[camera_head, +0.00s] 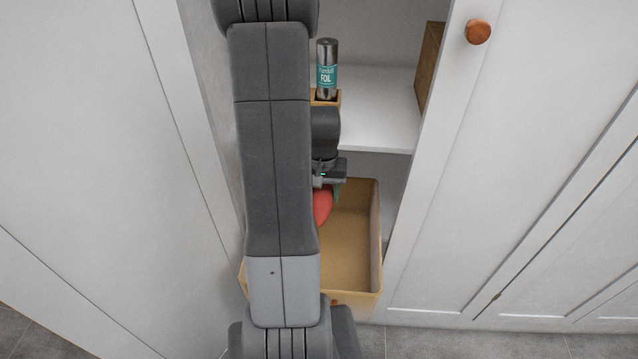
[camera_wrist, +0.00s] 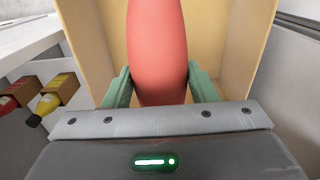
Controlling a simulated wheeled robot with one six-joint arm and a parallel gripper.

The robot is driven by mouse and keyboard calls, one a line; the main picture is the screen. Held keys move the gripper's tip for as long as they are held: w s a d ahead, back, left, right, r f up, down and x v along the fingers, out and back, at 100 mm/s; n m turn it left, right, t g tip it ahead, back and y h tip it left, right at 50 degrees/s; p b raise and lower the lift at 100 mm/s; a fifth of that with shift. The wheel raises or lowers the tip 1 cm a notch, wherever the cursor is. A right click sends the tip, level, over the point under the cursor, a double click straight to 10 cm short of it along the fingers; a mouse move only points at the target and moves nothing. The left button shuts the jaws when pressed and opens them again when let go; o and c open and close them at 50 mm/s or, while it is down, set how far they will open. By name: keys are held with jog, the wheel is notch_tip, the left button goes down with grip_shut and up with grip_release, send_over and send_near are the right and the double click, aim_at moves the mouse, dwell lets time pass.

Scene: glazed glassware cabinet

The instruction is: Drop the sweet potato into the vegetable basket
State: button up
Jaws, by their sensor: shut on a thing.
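The sweet potato (camera_wrist: 157,50) is a long reddish thing, held between the green fingers of my gripper (camera_wrist: 160,85) in the wrist view. In the head view the sweet potato (camera_head: 322,206) shows only in part beside my arm. My gripper (camera_head: 330,190) is shut on it, over the basket (camera_head: 362,292). The basket is a tan, open-topped box; its visible inside is bare. It also shows behind the sweet potato in the wrist view (camera_wrist: 240,45). My arm hides the basket's left part in the head view.
A white cabinet shelf (camera_head: 385,110) lies behind the basket. A cabinet door with a round knob (camera_head: 478,32) is at right. Bottles (camera_wrist: 45,108) lie in wooden holders at left in the wrist view.

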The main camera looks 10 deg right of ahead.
aim_at(323, 191)
jog(key=shift+s+d+f+b, duration=0.15)
jog(key=shift+f+b, duration=0.15)
jog(key=shift+f, duration=0.15)
notch_tip(323, 191, down, 5)
jog(key=b, duration=0.3)
jog(key=shift+b, duration=0.4)
jog(key=o, duration=1.3)
jog(key=shift+c, duration=0.2)
notch_tip(323, 191, up, 14)
jog(key=shift+f+p, duration=0.1)
jog(key=shift+p, duration=0.75)
